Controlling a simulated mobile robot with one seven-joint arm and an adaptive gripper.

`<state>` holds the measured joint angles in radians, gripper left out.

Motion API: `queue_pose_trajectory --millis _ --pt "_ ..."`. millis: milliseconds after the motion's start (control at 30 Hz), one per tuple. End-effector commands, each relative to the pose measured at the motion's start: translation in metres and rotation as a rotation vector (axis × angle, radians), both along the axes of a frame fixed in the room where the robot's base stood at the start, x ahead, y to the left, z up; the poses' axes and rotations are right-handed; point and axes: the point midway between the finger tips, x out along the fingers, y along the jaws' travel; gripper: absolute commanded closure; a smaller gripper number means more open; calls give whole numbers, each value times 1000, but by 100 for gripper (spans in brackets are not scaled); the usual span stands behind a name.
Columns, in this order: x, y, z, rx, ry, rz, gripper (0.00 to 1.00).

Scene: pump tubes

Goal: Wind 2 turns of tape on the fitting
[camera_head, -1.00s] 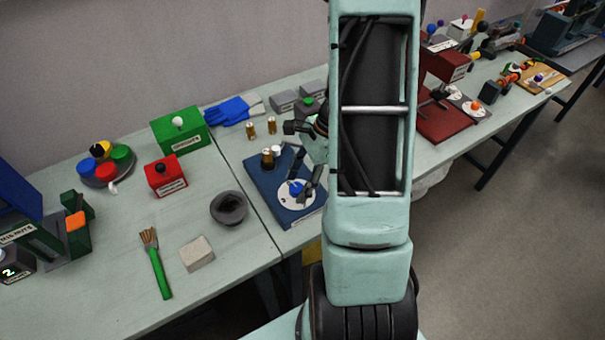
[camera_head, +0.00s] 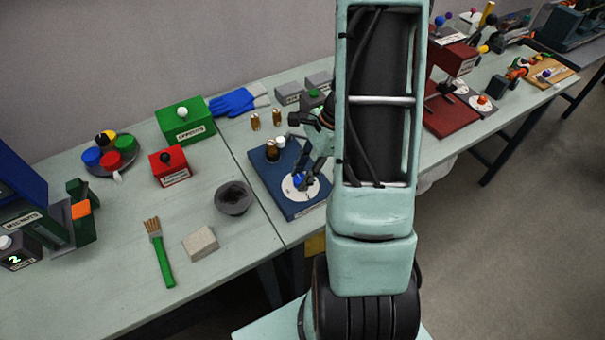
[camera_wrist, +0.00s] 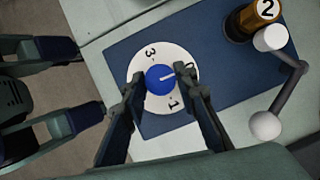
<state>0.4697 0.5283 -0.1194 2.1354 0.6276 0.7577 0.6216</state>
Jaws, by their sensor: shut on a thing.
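A brass fitting with a dark collar, labelled 2 (camera_wrist: 262,12), stands upright on the blue base plate (camera_wrist: 225,62) in the wrist view. It also shows in the head view (camera_head: 272,150). A round blue knob (camera_wrist: 157,80) with a white pointer mark sits on a white numbered dial (camera_wrist: 148,57) on the same plate. The pointer mark points right. My gripper (camera_wrist: 160,83) is shut on the blue knob, a finger at each side. In the head view my gripper (camera_head: 303,177) is over the dial, partly hidden by my arm. I cannot make out any tape on the fitting.
A grey crank rod with white ball ends (camera_wrist: 286,92) is beside the fitting. Two loose brass fittings (camera_head: 266,119) stand behind the plate. A grey bowl (camera_head: 233,198), a block (camera_head: 200,243) and a green-handled brush (camera_head: 160,252) lie to the left. A red box (camera_head: 169,166) stands beyond.

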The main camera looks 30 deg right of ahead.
Motion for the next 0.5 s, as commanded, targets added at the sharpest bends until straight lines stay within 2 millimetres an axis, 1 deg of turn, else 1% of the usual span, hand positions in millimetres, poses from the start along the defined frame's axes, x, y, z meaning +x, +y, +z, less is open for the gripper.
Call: queue_pose_trajectory --millis 167,400,500 --pt "0 0 0 0 0 -15 100" --pt "-2 1 -1 1 -1 -278 100" --pt "-2 1 0 0 -1 -304 100"
